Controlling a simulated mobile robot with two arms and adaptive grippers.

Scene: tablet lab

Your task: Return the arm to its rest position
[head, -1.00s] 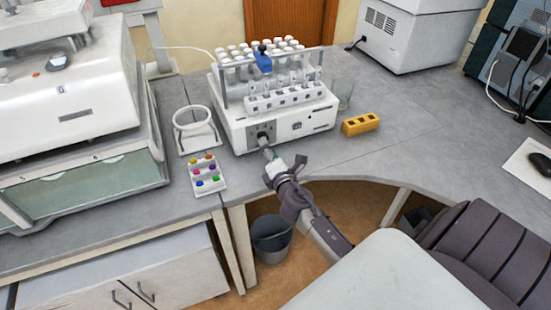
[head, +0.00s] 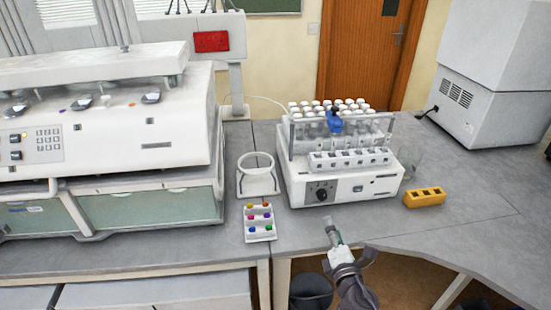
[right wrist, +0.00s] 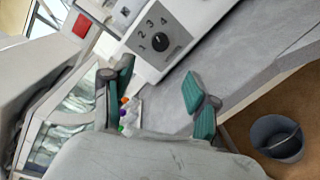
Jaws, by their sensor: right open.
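My right gripper (head: 331,232) is open and empty in front of the white machine (head: 350,190), at the table's front edge. It is apart from the dark dial knob (head: 322,195) on the machine's front. In the right wrist view my open fingers (right wrist: 155,88) have nothing between them, and the knob (right wrist: 160,41) shows beyond them with numbers 1 to 4 around it. My right arm (head: 355,285) comes up from the bottom of the head view. My left gripper is not in view.
A rack of white-capped tubes (head: 335,127) stands on the machine. Left of it are a white ring stand (head: 258,185) and a tray of coloured caps (head: 260,234). A yellow block (head: 425,197) lies to the right. A bucket (right wrist: 277,138) stands on the floor below the table edge.

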